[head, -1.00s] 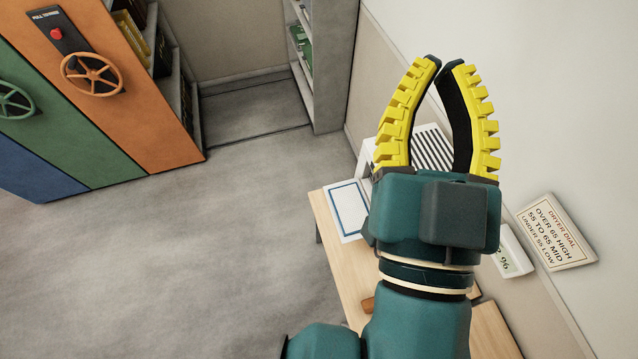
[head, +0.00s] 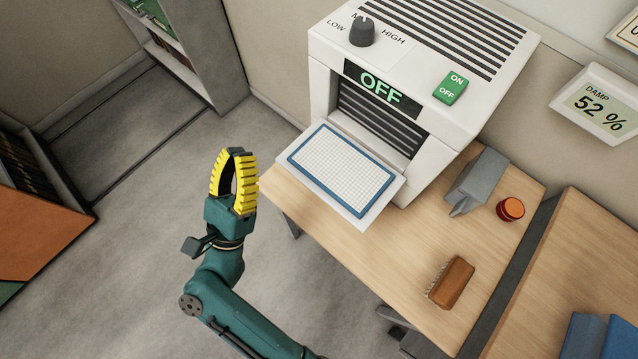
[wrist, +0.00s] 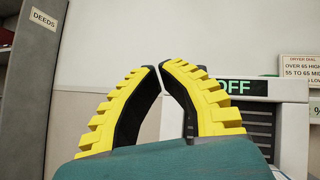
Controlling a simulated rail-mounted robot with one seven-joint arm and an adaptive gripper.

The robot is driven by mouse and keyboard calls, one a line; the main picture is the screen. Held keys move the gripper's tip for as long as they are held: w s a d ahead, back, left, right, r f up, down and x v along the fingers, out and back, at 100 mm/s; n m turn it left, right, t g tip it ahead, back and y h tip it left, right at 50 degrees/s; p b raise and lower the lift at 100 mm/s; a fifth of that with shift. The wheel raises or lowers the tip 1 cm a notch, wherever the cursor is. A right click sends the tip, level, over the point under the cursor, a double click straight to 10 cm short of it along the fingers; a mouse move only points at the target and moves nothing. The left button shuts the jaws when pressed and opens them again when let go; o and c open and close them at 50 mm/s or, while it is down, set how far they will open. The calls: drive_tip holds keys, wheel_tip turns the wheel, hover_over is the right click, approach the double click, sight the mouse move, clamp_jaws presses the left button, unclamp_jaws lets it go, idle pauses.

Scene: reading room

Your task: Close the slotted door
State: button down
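A white dryer (head: 455,115) stands on the wooden table, its green display reading OFF. Dark horizontal slats show in its front opening. A white panel (head: 368,219) with a blue-edged grid on its upper face projects from below this opening, lying roughly flat; it looks like the lowered door, but I see no slots in it. My gripper (head: 237,152) is left of the panel, apart from it, pointing up in the head view. Its yellow fingers are empty and their tips nearly meet.
The dryer top has a knob (head: 362,32) and a green ON/OFF switch (head: 451,88). A wall display (head: 597,104) reads 52 %. Floor left of the table is clear.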

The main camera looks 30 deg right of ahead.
drive_tip(key=s+d+f+m+g+h+b, duration=0.1)
drive_tip(key=s+f+m+g+b, duration=0.2)
drive_tip(key=f, duration=0.6)
drive_tip(key=s+d+f+m+g+b, duration=0.1)
drive_tip(key=s+f+m+g+b, duration=0.15)
drive_tip(key=f, duration=0.55)
drive_tip(key=s+d+f+m+g+h+b, duration=0.1)
drive_tip(key=s+f+m+g+b, duration=0.2)
drive_tip(key=f, duration=0.6)
drive_tip(key=shift+g, duration=0.45)
drive_tip(key=p+x, duration=0.1)
drive_tip(key=x, duration=0.9)
drive_tip(key=shift+w+d, duration=0.1)
drive_tip(key=shift+w, duration=0.15)
drive_tip(key=shift+r, duration=0.15)
